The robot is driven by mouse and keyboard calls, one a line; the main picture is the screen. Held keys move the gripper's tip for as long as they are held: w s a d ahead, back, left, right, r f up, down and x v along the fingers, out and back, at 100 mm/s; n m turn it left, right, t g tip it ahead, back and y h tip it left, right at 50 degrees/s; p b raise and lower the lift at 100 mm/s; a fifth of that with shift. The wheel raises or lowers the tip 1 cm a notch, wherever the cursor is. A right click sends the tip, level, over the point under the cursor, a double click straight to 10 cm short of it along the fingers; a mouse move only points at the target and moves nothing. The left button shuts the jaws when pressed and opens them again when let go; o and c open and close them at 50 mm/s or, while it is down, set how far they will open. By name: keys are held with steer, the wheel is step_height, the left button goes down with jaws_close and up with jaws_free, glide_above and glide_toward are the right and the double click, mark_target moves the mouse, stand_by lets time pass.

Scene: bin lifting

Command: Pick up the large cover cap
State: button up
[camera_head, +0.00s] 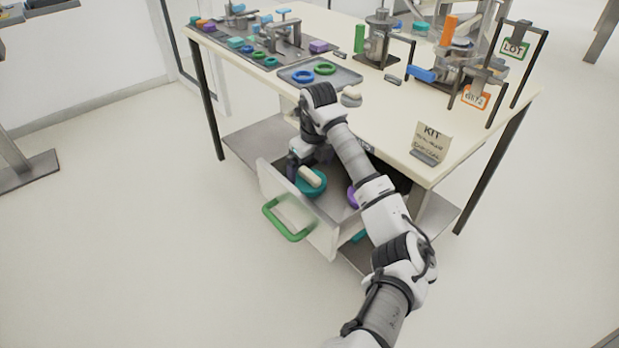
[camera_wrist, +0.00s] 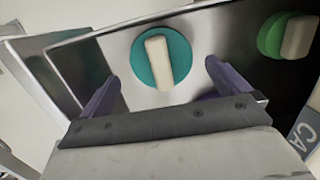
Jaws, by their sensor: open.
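A round teal cap with a beige bar handle (camera_head: 318,190) lies in the open drawer under the table; its size label, if any, cannot be read. It also shows in the wrist view (camera_wrist: 145,72), near the top middle on the metal drawer floor. My gripper (camera_wrist: 160,78) is open, with its two purple-grey fingers to either side of the cap's handle in that picture and nothing held between them. In the head view, my gripper (camera_head: 293,167) is low at the drawer's left side, partly hidden by my arm. Whether it touches the cap cannot be told.
The drawer front (camera_head: 315,225) has a green handle (camera_head: 288,222). A green cap with a beige handle (camera_wrist: 270,38) is at the wrist view's right. A purple part (camera_head: 352,196) sits farther right in the drawer. The tabletop (camera_head: 385,125) above holds trays and fixtures.

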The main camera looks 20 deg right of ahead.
mark_target(310, 174)
steer(key=f, duration=0.3)
steer(key=f+p, duration=0.1)
steer(key=shift+w+f, duration=0.2)
steer(key=shift+w, duration=0.05)
steer(key=shift+c, duration=0.3)
steer(key=c, duration=0.8)
steer(key=shift+r, duration=0.15)
